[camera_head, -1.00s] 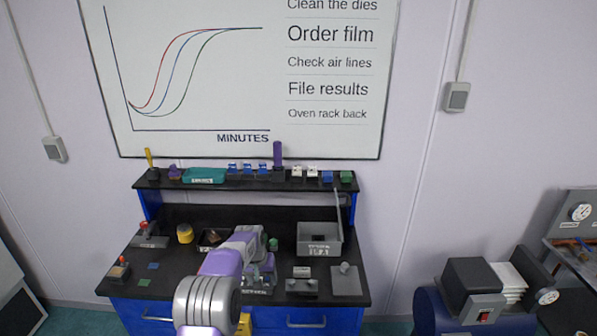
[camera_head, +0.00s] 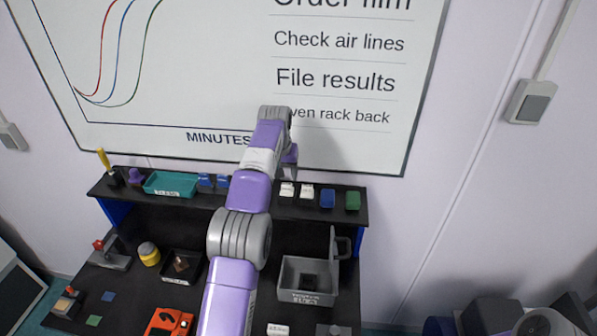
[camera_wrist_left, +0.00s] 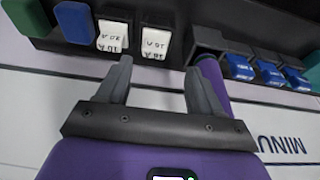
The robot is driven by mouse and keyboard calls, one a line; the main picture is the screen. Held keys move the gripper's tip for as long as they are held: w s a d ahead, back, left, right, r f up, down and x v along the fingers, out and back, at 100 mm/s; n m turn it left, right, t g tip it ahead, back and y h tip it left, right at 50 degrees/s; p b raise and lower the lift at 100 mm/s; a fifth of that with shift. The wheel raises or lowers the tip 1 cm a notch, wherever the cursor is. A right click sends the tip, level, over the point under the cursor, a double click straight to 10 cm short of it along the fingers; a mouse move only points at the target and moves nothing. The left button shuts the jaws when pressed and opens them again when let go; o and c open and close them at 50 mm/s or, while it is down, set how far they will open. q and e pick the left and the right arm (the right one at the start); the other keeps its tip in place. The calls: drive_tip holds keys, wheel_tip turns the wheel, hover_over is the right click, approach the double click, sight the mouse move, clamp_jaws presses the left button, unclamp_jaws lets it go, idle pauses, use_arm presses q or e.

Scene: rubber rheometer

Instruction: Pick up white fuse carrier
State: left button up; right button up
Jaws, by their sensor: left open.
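Two white fuse carriers stand side by side on the raised black shelf. In the head view, one is on the left (camera_head: 287,189) and one on the right (camera_head: 306,191). In the left wrist view they appear near the top, one at left (camera_wrist_left: 112,36) and one nearer the middle (camera_wrist_left: 155,43), with dark print on their faces. My left gripper (camera_wrist_left: 158,72) is open and empty, its fingers pointing toward the shelf. The second carrier appears between the fingertip directions, apart from both fingers. In the head view my left gripper (camera_head: 290,156) is above the carriers. My right gripper is not in view.
Blue (camera_head: 327,198) and green (camera_head: 352,200) blocks sit beside the carriers. A whiteboard (camera_head: 340,90) is close behind. A grey bin (camera_head: 292,283) sits below.

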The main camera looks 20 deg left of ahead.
sight(287, 184)
use_arm(q)
drive_tip(key=shift+w+f, duration=0.15)
drive_tip(key=shift+f, duration=0.05)
drive_tip(key=x, duration=0.5)
drive_tip(key=shift+d+f, duration=0.25)
drive_tip(key=shift+d, duration=0.1)
drive_tip(key=shift+w+f, duration=0.25)
drive_tip(key=shift+f, duration=0.25)
drive_tip(key=c, duration=1)
drive_tip(key=shift+r, duration=0.2)
